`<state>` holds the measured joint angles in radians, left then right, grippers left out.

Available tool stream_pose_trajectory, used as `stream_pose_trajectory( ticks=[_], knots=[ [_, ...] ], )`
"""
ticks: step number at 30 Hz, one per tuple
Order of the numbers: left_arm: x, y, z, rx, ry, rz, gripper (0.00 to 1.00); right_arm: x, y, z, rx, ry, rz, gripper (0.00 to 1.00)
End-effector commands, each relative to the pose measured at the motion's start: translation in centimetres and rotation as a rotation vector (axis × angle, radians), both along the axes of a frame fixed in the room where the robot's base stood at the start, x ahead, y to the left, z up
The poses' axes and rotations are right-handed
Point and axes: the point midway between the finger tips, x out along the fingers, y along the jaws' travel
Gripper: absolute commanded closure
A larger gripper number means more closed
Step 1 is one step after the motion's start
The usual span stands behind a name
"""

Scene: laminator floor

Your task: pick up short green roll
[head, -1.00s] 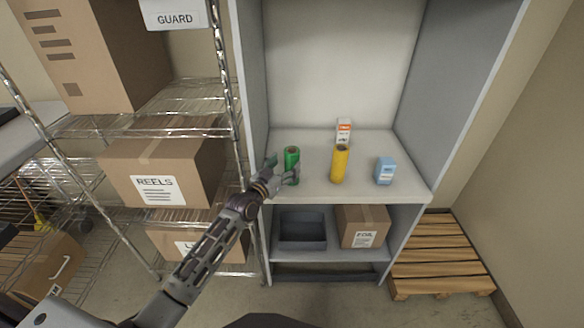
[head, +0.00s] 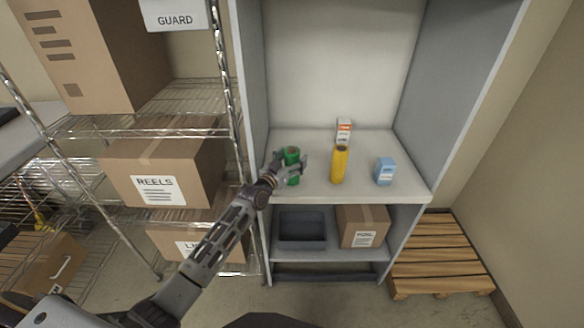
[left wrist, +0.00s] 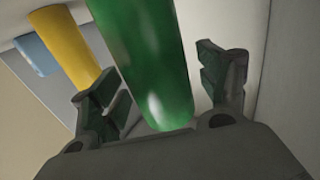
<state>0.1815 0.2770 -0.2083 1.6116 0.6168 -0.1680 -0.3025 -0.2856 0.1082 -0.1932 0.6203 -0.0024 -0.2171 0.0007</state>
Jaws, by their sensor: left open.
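The short green roll (head: 293,154) stands upright on the cabinet's upper shelf, near its left side. My left gripper (head: 290,165) is open at the roll, with one finger on each side of it, and hides part of its lower body. In the left wrist view, the green roll (left wrist: 147,60) lies between the two spread fingers of the gripper (left wrist: 165,95), with a gap showing on the right-hand side. Whether either finger touches it is not clear. My right gripper is not in view.
A yellow roll (head: 340,165) stands right of the green one, with a white and orange box (head: 344,131) behind it and a blue box (head: 384,171) further right. The cabinet's left wall (head: 251,100) is close to my gripper. Below are a dark bin (head: 302,245) and a carton (head: 362,214).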

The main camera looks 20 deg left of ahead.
Motion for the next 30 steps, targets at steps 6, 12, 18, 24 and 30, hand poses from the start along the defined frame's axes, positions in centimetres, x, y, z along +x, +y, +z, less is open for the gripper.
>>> stream_pose_trajectory(
  ticks=[6,12,18,24,30],
  knots=[
    [0.3,-0.1,0.0,0.0,0.0,0.0,0.24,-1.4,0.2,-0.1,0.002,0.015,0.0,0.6],
    [0.3,-0.1,0.0,0.001,0.0,0.0,0.24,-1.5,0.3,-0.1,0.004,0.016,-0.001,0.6],
    [0.3,-0.1,0.0,0.001,0.0,0.0,0.31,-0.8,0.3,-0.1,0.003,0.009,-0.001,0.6],
    [0.3,-0.1,0.0,0.001,0.0,0.0,0.56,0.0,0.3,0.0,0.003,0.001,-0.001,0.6],
    [0.3,-0.1,0.0,0.001,0.0,0.0,0.82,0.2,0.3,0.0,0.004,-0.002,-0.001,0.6]
  ],
)
